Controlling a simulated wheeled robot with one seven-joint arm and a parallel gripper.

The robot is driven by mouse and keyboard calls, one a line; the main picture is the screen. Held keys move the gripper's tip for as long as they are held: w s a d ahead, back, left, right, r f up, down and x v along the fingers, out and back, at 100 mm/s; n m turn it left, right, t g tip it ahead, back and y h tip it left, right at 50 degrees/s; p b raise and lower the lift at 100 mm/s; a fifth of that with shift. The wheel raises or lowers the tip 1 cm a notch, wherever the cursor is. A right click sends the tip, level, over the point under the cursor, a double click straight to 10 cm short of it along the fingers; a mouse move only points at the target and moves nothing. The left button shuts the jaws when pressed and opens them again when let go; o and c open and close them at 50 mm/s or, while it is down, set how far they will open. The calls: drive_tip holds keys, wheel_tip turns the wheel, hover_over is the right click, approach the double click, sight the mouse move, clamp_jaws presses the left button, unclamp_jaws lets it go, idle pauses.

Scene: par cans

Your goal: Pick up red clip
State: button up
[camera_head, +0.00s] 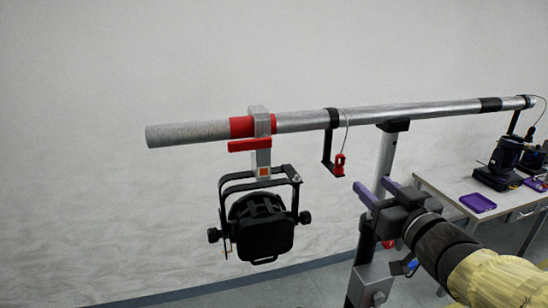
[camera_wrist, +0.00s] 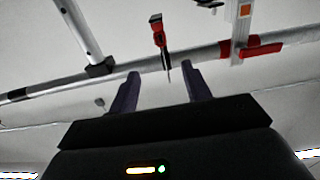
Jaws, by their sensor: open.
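The red clip (camera_head: 339,163) hangs on a thin cable beside a black bracket (camera_head: 328,150) under the metal pipe (camera_head: 300,120). It also shows in the wrist view (camera_wrist: 158,36), above the gap between my fingers and overlapping the black bracket. My gripper (camera_head: 374,190) is open and empty, below and to the right of the clip in the head view. Its two purple fingers also show in the wrist view (camera_wrist: 158,86), apart, with nothing between them. The clip is apart from the fingers in the head view.
A black par can (camera_head: 264,225) hangs from a clamp with a red handle (camera_head: 249,145) at left. An upright post (camera_head: 386,155) supports the pipe close to my gripper. A table (camera_head: 455,185) with a purple tray (camera_head: 478,202) stands at right. The space below the clip looks free.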

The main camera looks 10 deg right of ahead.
drive_tip(key=b, duration=0.4)
approach(342, 159)
drive_tip(key=shift+w, duration=2.85)
drive_tip(key=shift+s, duration=0.1)
drive_tip(key=shift+w+a+r+p, duration=0.1)
drive_tip(key=shift+w+a+p, duration=0.05)
drive_tip(key=shift+w+p, duration=1.1)
drive_tip(key=shift+w, duration=1.4)
